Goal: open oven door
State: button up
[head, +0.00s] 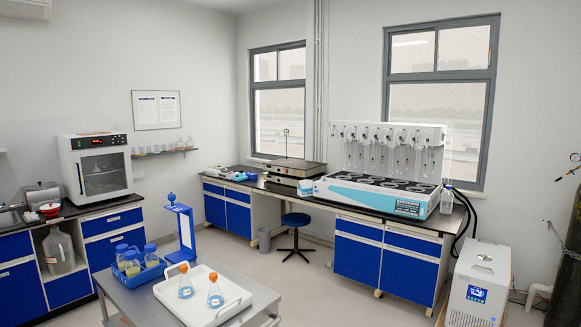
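The oven (95,168) is a white box with a dark control strip on top, standing on the left counter in the head view. Its door (103,174) has a dark window with shelves behind it and looks closed.
Open floor (300,285) lies right of the cart.

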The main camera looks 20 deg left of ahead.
aim_at(99, 173)
jog(key=u, duration=1.7)
jog(key=i+j+u, duration=0.45)
jog(key=j, duration=0.15)
jog(key=i+j+u, duration=0.45)
jog(key=i+j, duration=0.1)
jog(key=i, duration=0.4)
jog(key=i+j+z, duration=0.1)
jog(key=i, duration=0.4)
jog(key=i+j+z, duration=0.1)
jog(key=i, duration=0.4)
jog(key=i+l, duration=0.1)
jog(key=i, duration=3.05)
jog(key=i+l+u, duration=0.1)
jog(key=i, duration=0.3)
jog(key=i+l+u, duration=0.1)
jog(key=i+l, duration=0.15)
jog(key=i, duration=0.15)
jog(key=i+l+u, duration=0.1)
jog(key=i, duration=0.3)
jog(key=i+l+z, duration=0.15)
jog(key=l, duration=0.25)
jog(key=i+l+z, duration=0.15)
jog(key=l, duration=0.25)
jog(key=i+l+z, duration=0.15)
jog(key=l, duration=0.25)
jog(key=k, duration=0.05)
